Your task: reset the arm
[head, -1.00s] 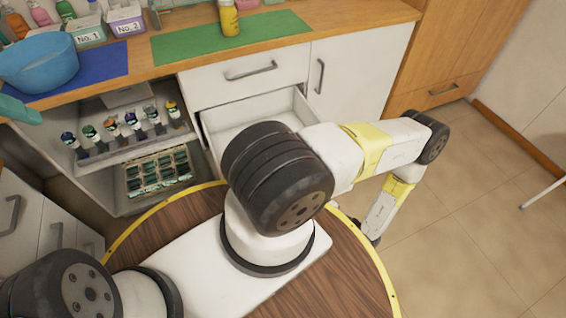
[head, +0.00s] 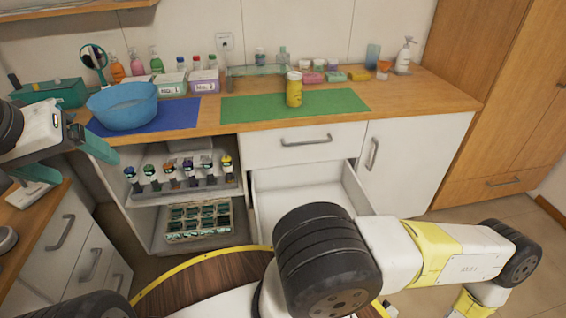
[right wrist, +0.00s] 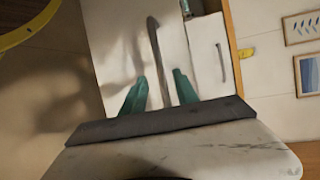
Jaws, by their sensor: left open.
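My left gripper (head: 62,162) is at the left edge of the head view, above the left-hand cabinets and in front of the blue bowl. Its teal fingers are spread and nothing shows between them. My right arm, white with yellow bands and black joints, reaches out to the right and bends down out of the head view, so its gripper is hidden there. In the right wrist view my right gripper (right wrist: 159,76) has its two teal fingers apart. A long dark handle (right wrist: 155,45) on a white front shows between them; I cannot tell how far off it is.
An open, empty-looking drawer (head: 300,205) juts out ahead, beside a shelf of small bottles (head: 180,180). The counter bears a blue bowl (head: 122,108), a green mat (head: 335,101) and a yellow bottle (head: 294,90). A round wooden tabletop (head: 200,285) is close below.

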